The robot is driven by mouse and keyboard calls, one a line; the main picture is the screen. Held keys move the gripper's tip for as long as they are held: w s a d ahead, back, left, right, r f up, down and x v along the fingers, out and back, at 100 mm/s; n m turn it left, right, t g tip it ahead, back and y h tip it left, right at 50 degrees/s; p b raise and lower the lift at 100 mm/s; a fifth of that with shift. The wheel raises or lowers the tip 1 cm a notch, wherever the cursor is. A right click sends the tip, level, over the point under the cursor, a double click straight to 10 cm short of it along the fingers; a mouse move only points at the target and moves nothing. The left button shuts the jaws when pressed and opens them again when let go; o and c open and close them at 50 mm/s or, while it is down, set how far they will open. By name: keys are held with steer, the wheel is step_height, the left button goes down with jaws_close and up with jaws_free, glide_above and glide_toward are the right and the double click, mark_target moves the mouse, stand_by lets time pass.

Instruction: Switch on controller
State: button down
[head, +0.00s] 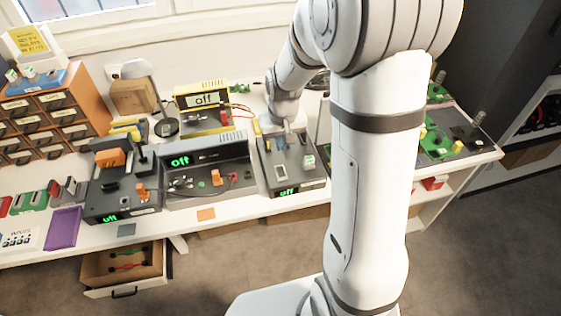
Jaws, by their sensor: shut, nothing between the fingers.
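Several grey devices on the white workbench show green "off" displays, and I cannot read which one is labelled as the controller. The grey box (293,172) under my arm has a white rectangular part, a small white-and-green part and an "off" display on its front edge. My gripper (283,118) is at the back of this box, pointing down; it is shut and empty. Its fingertips are small and hard to make out, so I cannot tell whether they touch the box. The wide middle device (208,177) and the left device (122,195) also read "off".
An orange drawer cabinet (45,118) is at the left. An open drawer (124,268) juts out below the bench (180,243). Green parts (437,140) lie at the right.

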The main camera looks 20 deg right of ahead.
mark_target(281, 168)
steer(key=f, duration=0.3)
steer(key=w+f, duration=0.1)
steer(key=f, duration=0.5)
steer(key=shift+w+f+p, duration=0.15)
steer(key=shift+f+p, duration=0.25)
steer(key=shift+d, duration=0.1)
